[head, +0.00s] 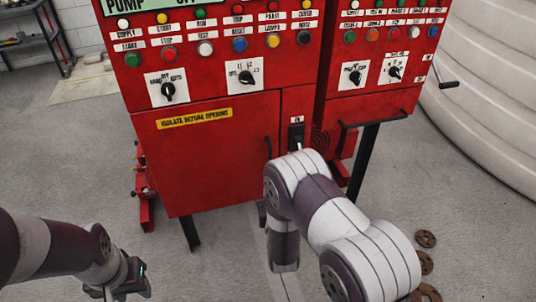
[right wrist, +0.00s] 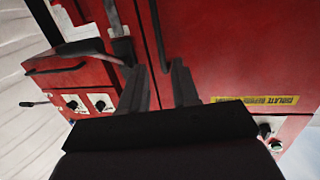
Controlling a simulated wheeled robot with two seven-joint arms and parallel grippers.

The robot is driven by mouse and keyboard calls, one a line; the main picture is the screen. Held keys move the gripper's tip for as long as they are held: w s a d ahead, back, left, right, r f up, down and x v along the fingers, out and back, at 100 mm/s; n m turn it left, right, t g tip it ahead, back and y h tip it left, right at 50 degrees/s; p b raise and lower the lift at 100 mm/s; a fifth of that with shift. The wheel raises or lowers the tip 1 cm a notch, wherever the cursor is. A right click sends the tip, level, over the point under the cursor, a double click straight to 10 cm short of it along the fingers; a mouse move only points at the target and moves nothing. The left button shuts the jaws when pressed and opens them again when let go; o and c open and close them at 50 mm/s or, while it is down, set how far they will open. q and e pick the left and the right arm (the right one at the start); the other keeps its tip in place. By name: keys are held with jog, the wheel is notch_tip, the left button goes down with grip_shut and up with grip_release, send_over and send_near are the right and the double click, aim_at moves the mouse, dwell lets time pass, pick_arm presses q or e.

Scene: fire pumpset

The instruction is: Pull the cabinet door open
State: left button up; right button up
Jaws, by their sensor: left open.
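The red cabinet door (head: 215,160), with a yellow label, is closed in the head view. Its dark vertical handle (head: 268,147) is at the door's right edge. The right wrist view shows the door (right wrist: 225,50) turned around, with the handle (right wrist: 159,35) running toward the gap between my right fingertips. My right gripper (right wrist: 160,80) is open, its fingers apart; I cannot tell whether they touch the handle. In the head view my right arm hides that gripper. My left gripper (head: 130,282) is open and empty, low at the left, away from the door.
Knobs and buttons fill the panel (head: 240,45) above the door. A dark switch (head: 296,136) is right of the handle. A black bar (head: 375,122) juts out at the right, above a dark leg (head: 362,165). Rusty discs (head: 425,239) lie on the floor. A pale ribbed tank (head: 490,90) stands right.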

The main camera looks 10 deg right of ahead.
aim_at(270, 157)
jog(key=shift+t, duration=0.4)
jog(key=w, duration=0.4)
jog(key=w+d+r, duration=0.1)
jog(key=w, duration=0.3)
jog(key=w+d, duration=0.1)
jog(key=w, duration=0.3)
jog(key=shift+w+d+r, duration=0.1)
jog(key=shift+w+r, duration=0.1)
jog(key=shift+r, duration=0.15)
grip_shut()
